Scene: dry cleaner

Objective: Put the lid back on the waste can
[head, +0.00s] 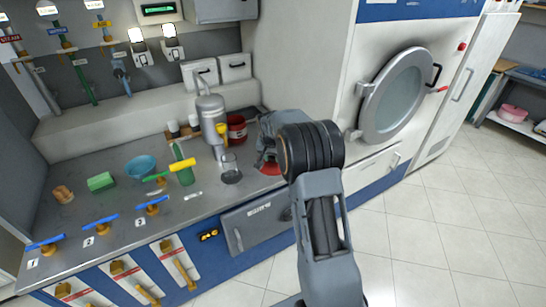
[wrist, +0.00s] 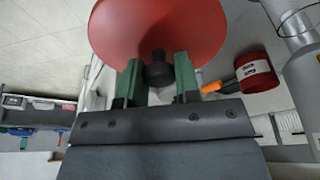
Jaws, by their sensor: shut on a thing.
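The lid is a red disc (wrist: 155,25) with a black knob, and it fills the top middle of the wrist view. My gripper (wrist: 160,75) is shut on the knob between its two green fingers. In the head view, part of the red lid (head: 270,168) shows below my wrist, over the counter's front edge; my arm hides most of the gripper. A red can (head: 237,128) stands at the back of the counter, beyond the lid and to its left. In the wrist view, a red can with a white label (wrist: 257,72) is right of the lid, apart from it.
A grey cylinder with a spout (head: 210,118) stands left of the can. A green bottle (head: 183,165), a blue bowl (head: 140,167) and a green block (head: 101,182) are on the counter (head: 120,203). Blue-handled valves line its front. A machine with a round door (head: 395,95) stands right.

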